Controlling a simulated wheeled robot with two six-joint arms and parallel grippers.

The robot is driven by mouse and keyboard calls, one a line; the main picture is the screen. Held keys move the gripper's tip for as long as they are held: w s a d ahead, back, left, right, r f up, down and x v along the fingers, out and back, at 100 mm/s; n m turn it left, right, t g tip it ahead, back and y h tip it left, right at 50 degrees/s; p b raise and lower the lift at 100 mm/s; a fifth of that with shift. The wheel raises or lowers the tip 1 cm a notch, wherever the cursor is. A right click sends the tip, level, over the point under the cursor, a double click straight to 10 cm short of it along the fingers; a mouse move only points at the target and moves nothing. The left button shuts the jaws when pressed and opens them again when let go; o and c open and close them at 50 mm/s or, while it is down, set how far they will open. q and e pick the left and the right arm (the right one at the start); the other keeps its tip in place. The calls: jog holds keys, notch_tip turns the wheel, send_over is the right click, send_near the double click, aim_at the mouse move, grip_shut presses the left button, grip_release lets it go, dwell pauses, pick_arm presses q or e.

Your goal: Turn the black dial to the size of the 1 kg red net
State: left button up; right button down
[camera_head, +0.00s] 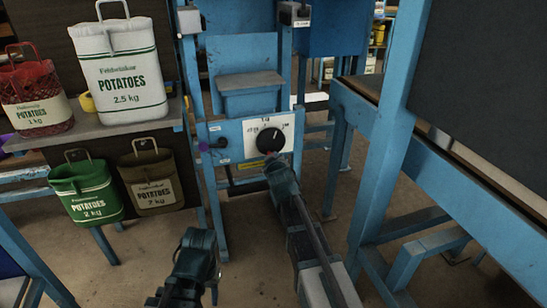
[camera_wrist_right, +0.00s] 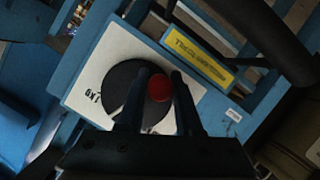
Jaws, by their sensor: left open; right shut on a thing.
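The black dial (camera_head: 270,139) sits on a white plate (camera_head: 252,128) on the front of the blue machine. In the right wrist view the dial (camera_wrist_right: 120,84) is a black disc with a round red part (camera_wrist_right: 159,87). My right gripper (camera_wrist_right: 161,76) is shut on the dial, one finger on each side of the red part. In the head view it partly blocks the dial from below. I cannot tell which mark the dial points to. The red net (camera_head: 37,107), labelled 1 kg, stands on the shelf at left. My left gripper (camera_head: 198,238) is open and empty, low in front of the machine.
A white 2.5 kg sack (camera_head: 118,80) stands beside the red net on the grey shelf (camera_head: 95,130). A green sack (camera_head: 86,190) and a brown sack (camera_head: 152,182) hang below. A yellow label (camera_wrist_right: 195,57) is next to the dial plate. Blue bench frames (camera_head: 385,165) stand at right.

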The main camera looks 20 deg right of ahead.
jog(key=m+y, duration=0.1)
jog(key=a+m+p, duration=0.1)
jog(key=shift+r+m+y, duration=0.3)
jog(key=shift+r+y, duration=0.05)
jog(key=shift+y, duration=0.05)
jog(key=shift+a+r+m+y+p, duration=0.2)
jog(key=shift+m+y, duration=0.15)
jog(key=shift+m, duration=0.2)
jog(key=shift+a+r+m+y+p, duration=0.1)
jog(key=shift+a+m+y+p, duration=0.1)
jog(key=shift+m+y, duration=0.25)
jog(key=c, duration=0.6)
grip_release()
jog(key=p+v, duration=0.4)
jog(key=v, duration=1)
jog(key=shift+p, duration=0.4)
jog(key=shift+w+r, duration=0.1)
